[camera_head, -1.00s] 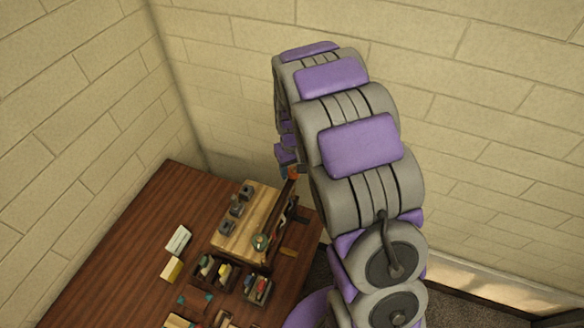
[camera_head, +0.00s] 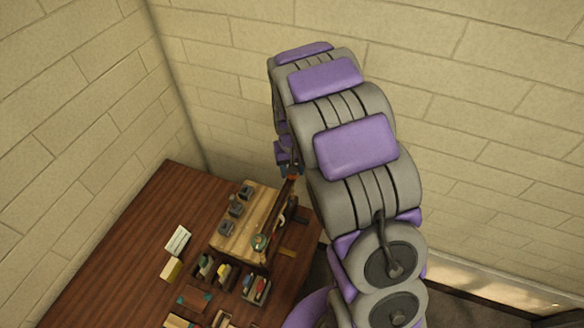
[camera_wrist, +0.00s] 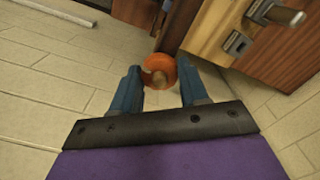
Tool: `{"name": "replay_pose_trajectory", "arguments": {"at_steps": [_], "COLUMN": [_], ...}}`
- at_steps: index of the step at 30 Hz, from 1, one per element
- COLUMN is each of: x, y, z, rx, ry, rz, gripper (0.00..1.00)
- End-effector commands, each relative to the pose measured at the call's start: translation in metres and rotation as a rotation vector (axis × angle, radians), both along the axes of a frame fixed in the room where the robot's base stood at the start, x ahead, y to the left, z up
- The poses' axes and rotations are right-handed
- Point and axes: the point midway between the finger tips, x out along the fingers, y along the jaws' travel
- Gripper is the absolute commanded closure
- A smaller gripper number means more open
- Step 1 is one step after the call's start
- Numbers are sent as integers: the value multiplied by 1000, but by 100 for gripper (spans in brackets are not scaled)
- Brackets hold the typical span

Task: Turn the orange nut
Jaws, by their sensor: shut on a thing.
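The orange nut (camera_wrist: 160,66) is a round orange piece with a paler centre, in the upper middle of the wrist view. My gripper (camera_wrist: 161,84) has its two blue fingers on either side of the nut and is shut on it. In the head view my gripper (camera_head: 290,169) is small and dark at the far right edge of the wooden block (camera_head: 237,243). The nut is too small and too covered there to make out well.
Small trays of coloured pieces stand at the front. Brick walls close in behind; the table's left part is clear.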

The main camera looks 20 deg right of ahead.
Motion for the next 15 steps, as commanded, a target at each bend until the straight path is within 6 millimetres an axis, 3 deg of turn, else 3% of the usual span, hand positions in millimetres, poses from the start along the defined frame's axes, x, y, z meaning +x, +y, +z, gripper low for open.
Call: {"name": "replay_pose_trajectory", "arguments": {"at_steps": [15], "x": [1], "y": [0], "z": [1], "rx": [-1], "ry": [-2], "rz": [-487], "gripper": [87]}}
